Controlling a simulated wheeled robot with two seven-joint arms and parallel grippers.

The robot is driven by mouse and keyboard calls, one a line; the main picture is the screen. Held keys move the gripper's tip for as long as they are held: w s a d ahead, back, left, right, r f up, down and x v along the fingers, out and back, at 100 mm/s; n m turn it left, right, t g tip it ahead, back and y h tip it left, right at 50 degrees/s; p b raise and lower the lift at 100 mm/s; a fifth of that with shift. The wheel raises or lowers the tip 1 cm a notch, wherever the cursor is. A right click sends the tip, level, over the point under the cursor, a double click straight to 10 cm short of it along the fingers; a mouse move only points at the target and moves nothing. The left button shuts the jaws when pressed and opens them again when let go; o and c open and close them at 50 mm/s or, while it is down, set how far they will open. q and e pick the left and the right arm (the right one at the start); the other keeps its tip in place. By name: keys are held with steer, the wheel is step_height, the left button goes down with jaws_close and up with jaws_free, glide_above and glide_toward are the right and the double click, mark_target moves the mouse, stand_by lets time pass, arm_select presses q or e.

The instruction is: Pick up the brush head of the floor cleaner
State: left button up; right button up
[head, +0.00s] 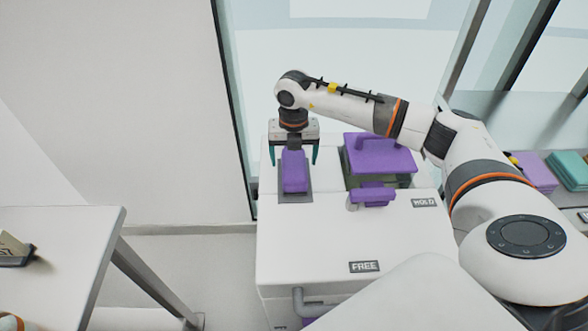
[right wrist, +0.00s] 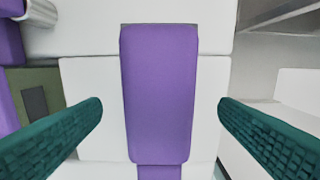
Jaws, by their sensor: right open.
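A long purple block with rounded edges (head: 294,172) lies on a grey plate on top of the white cabinet (head: 320,235); I take it for the brush head. It fills the middle of the right wrist view (right wrist: 160,85), with a narrower purple part below it. My right gripper (head: 293,160) is above it, pointing down. Its two teal fingers are open, one on each side of the block, with a clear gap on both sides. Nothing is held. My left gripper is not in view.
A purple-lidded container (head: 380,150) with a purple front part stands right of the block. The cabinet carries labels reading FREE (head: 364,266) and HOLD (head: 424,202). A white table (head: 70,235) is at left. Purple and teal cloths (head: 535,172) lie at far right.

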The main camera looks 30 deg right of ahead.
mark_target(294, 164)
step_height(294, 164, down, 3)
steer(key=shift+d+f, duration=0.1)
steer(key=shift+f, duration=0.1)
steer(key=shift+c, duration=0.4)
steer(key=c, duration=1.1)
step_height(294, 164, up, 10)
steer(key=shift+r, duration=0.1)
steer(key=o, duration=0.6)
steer(key=c, duration=0.4)
